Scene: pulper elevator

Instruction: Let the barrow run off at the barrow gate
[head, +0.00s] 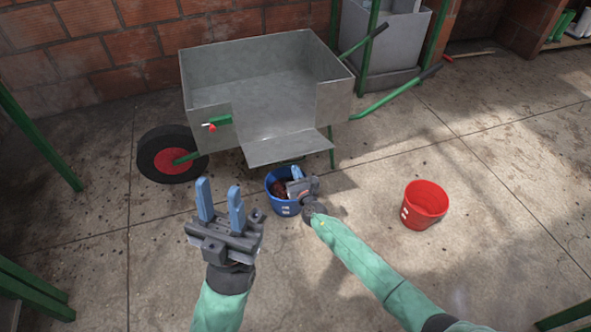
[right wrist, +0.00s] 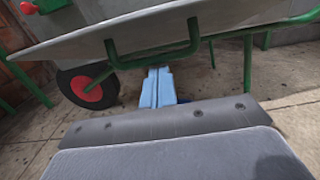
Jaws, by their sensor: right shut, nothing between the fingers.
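The grey metal barrow (head: 262,85) stands by the brick wall in the head view. Its gate (head: 288,148) is folded down and outward at the front. A red-tipped latch (head: 212,126) sits on a green bracket left of the gate opening. A blue bucket (head: 286,207) with dark reddish contents stands below the gate. My right gripper (head: 296,174) is over the blue bucket, below the gate edge. Its blue fingers are together and empty in the right wrist view (right wrist: 158,74), below the barrow's underside. My left gripper (head: 219,186) is open and empty, left of the blue bucket.
A red bucket (head: 424,204) stands on the concrete floor at the right. The barrow's wheel (head: 170,155) is at the left and its green handles (head: 395,92) reach right. A grey metal housing (head: 390,45) stands behind. The floor between the buckets is clear apart from my right arm.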

